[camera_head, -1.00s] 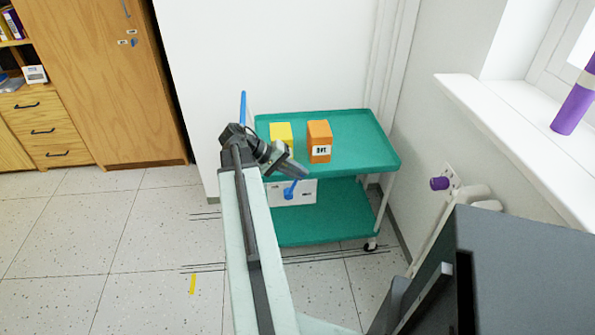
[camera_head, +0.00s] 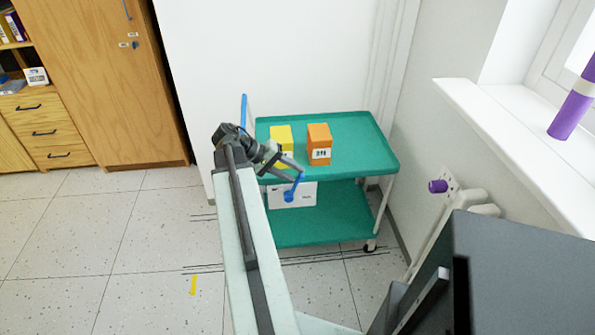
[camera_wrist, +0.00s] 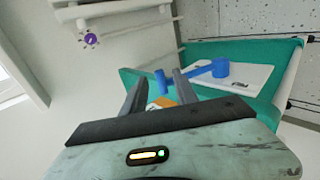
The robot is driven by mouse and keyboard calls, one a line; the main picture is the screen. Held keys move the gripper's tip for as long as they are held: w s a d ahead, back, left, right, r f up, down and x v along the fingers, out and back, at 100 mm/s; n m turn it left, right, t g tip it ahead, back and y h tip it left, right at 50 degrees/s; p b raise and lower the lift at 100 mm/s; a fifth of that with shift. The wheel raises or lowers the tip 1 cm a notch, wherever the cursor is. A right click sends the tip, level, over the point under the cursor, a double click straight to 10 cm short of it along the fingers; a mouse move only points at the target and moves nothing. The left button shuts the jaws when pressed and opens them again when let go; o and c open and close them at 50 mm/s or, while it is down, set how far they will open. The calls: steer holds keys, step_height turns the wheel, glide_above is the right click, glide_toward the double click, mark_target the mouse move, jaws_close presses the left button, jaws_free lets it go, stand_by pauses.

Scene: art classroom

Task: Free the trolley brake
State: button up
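The green trolley (camera_head: 350,140) stands against the wall, with an upper and a lower shelf. A white plate (camera_head: 308,194) on its near side bears a blue lever (camera_head: 289,196), also seen in the wrist view (camera_wrist: 220,67). The lever has a round hub and a thin arm ending in a small crosspiece. My gripper (camera_head: 300,169) is at the lever's arm, by the trolley's front edge. In the wrist view my gripper (camera_wrist: 157,76) is open, and the lever's end shows between its fingers. I cannot tell whether they touch it.
A yellow box (camera_head: 281,138) and an orange box (camera_head: 319,145) stand on the upper shelf, close beyond my gripper. A blue upright handle (camera_head: 243,108) rises at the trolley's left. A purple knob (camera_head: 438,186) is on the right wall.

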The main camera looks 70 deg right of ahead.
steer(key=p+v, duration=0.2)
steer(key=v, duration=0.3)
steer(key=shift+w, duration=0.1)
steer(key=shift+c, duration=0.3)
